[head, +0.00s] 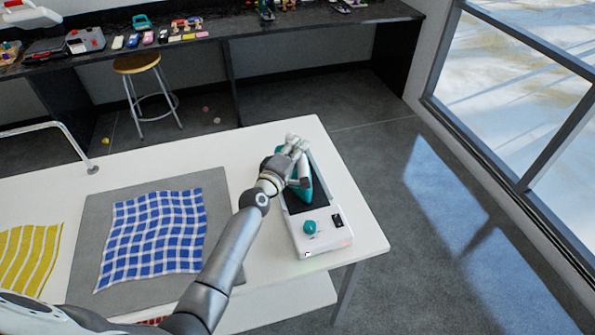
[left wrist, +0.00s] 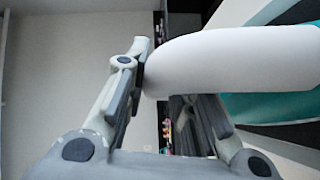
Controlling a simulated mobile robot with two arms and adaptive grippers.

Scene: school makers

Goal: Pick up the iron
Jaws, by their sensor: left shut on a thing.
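The teal and white iron (head: 304,186) sits over the dark plate of a white iron station (head: 322,243) at the right end of the white table. My left gripper (head: 297,155) is at the iron's upper end and partly covers it. In the left wrist view the iron's white handle (left wrist: 235,62) lies between the fingers, with its teal body (left wrist: 275,105) at the right. The left gripper is shut on the handle. I cannot tell whether the iron is lifted off the plate. My right gripper is not in view.
A blue checked cloth (head: 153,238) lies on a grey mat (head: 88,228) left of my arm. A yellow striped cloth (head: 28,255) is at the far left. A stool (head: 137,65) and a dark counter (head: 205,33) stand behind. The table (head: 369,239) ends just right of the station.

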